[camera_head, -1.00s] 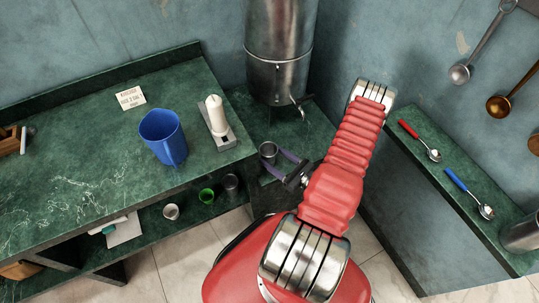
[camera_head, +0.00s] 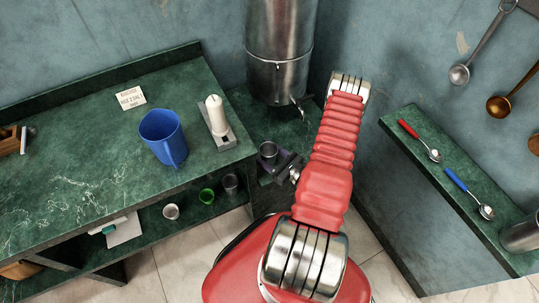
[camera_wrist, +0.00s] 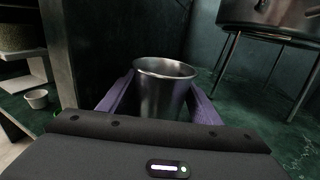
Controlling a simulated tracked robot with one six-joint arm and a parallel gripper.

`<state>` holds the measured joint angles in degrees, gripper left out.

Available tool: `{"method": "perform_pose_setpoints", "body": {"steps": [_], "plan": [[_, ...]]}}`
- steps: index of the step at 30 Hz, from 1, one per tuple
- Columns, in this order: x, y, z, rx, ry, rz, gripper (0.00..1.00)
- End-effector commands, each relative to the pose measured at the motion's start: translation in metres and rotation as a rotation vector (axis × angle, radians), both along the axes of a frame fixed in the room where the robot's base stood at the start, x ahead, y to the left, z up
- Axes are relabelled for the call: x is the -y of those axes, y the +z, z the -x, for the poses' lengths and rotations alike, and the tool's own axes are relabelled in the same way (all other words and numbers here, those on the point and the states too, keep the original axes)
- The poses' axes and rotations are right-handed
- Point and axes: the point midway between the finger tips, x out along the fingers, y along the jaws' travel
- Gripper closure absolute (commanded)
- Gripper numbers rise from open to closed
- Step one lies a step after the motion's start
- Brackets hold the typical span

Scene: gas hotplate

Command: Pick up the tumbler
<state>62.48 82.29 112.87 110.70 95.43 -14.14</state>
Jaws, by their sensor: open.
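A plain metal tumbler (camera_head: 268,149) stands upright on the green surface in the corner, below the large metal cylinder. In the wrist view the tumbler (camera_wrist: 163,98) fills the middle, its open rim facing up. My gripper (camera_head: 279,163) is at the tumbler in the head view, partly hidden by my arm. In the wrist view my gripper (camera_wrist: 159,86) is open, with one purple finger on each side of the tumbler. I cannot tell whether either finger touches it. The tumbler's base is hidden behind the gripper's dark body.
A blue jug (camera_head: 162,137) and a white candle (camera_head: 216,115) stand on the left counter. Cups, including a green one (camera_head: 206,196), sit on the shelf below. Spoons lie on the right ledge (camera_head: 450,160).

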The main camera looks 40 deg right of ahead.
Motion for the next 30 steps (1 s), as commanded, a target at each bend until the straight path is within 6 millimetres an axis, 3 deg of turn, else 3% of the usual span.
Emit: {"method": "perform_pose_setpoints", "body": {"steps": [6, 22, 30], "plan": [[-0.0014, 0.0004, -0.0133, 0.001, 0.000, 0.002, 0.42], [-0.0012, 0.0003, -0.0131, 0.001, 0.000, 0.001, 0.42], [-0.0011, 0.0002, -0.0131, 0.001, -0.001, 0.001, 0.61]]}}
